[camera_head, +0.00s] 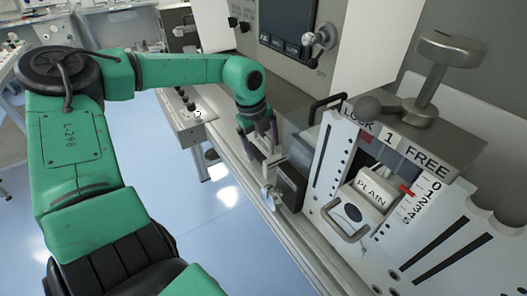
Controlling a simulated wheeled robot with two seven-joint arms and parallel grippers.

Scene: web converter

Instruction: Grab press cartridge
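A light block marked "PLAIN" (372,184), which looks like the press cartridge, sits in a slot of the white machine at right, with a loop-shaped handle (347,214) on its near side. My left gripper (258,137) points down over the rail to the left of that machine, well apart from the block. Its two dark fingers look spread, with a pale part showing below and between them. I cannot tell whether they touch it. My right gripper is out of view.
A "LOCK 1 FREE" plate (394,138) and a grey T-shaped lever (436,75) stand above the slot. A dark box (290,187) and a small metal fitting (270,196) are near the rail. A control panel with a screen (290,22) is behind. Open blue floor (190,235) lies at left.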

